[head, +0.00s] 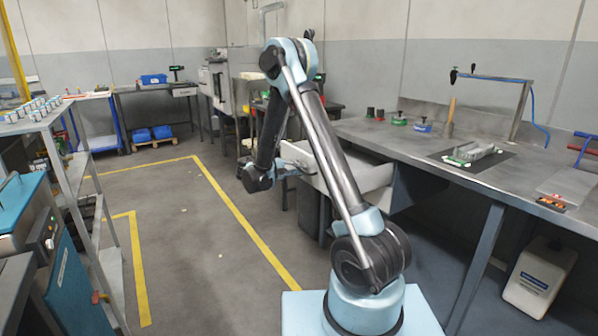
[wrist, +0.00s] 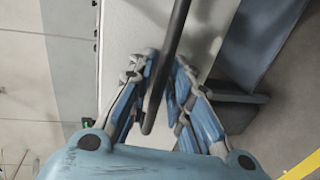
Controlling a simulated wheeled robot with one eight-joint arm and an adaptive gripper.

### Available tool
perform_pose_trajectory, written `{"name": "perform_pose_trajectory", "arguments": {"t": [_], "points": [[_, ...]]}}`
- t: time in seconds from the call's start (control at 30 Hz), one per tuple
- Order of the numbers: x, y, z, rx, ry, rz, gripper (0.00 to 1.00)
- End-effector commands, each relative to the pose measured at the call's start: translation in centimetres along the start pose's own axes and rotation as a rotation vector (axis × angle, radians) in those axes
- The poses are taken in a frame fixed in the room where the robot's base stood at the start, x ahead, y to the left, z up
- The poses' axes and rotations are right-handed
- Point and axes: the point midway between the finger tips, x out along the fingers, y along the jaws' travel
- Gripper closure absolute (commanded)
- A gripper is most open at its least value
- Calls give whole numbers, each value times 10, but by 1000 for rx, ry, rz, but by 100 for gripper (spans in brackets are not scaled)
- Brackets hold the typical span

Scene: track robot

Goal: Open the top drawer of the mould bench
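The mould bench (head: 395,140) is the long grey bench on the right in the head view. Its top drawer (head: 368,182), a pale box under the left part of the worktop, stands out from the bench with its side showing. My gripper (head: 296,169) is at the drawer's front, partly hidden by my arm. In the wrist view, the fingers of my gripper (wrist: 167,68) lie on both sides of a dark bar handle (wrist: 178,25) and appear closed on it. The pale drawer front (wrist: 120,35) is behind the handle.
A metal fixture (head: 474,154), small green and blue items and dark cups are on the worktop. A white canister (head: 539,278) stands beneath it. A shelf rack (head: 75,190) and teal machine (head: 65,265) are at left. The floor between, with yellow lines, is clear.

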Motion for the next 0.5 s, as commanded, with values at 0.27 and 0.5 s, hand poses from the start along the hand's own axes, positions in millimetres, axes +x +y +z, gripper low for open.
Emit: {"name": "perform_pose_trajectory", "arguments": {"t": [0.27, 0.5], "points": [[-9, 0, 0, 0, 0, 0, 82], [-50, 0, -1, 0, 3, 0, 82]]}}
